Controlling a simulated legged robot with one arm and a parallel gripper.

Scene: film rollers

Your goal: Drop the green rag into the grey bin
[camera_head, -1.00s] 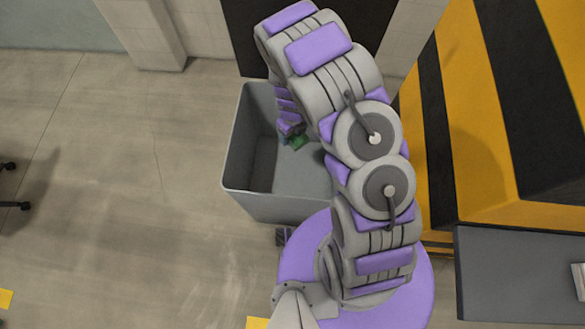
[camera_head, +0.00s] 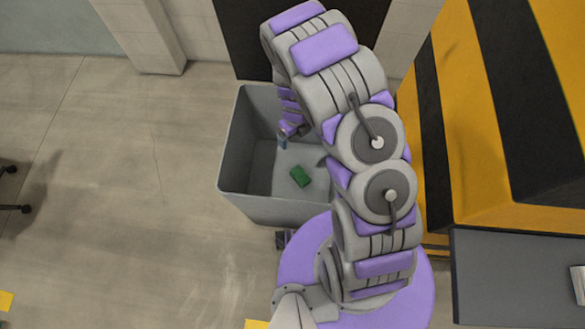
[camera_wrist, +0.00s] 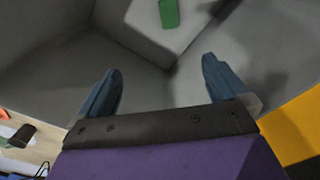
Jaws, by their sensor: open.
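The green rag (camera_head: 300,176) lies inside the grey bin (camera_head: 232,150), on the bin's floor, in the head view. It also shows at the top of the wrist view (camera_wrist: 169,13), apart from my fingers. My gripper (camera_head: 283,137) is over the bin's inside near its far side. In the wrist view my gripper (camera_wrist: 160,88) has its two blue fingers spread wide with nothing between them. My arm hides part of the bin's right side in the head view.
A yellow and black striped structure (camera_head: 490,110) stands to the right. A grey surface (camera_head: 510,285) is at the lower right. Part of a wheeled base (camera_head: 12,190) shows at the left edge. The floor (camera_head: 110,190) left of the bin is clear.

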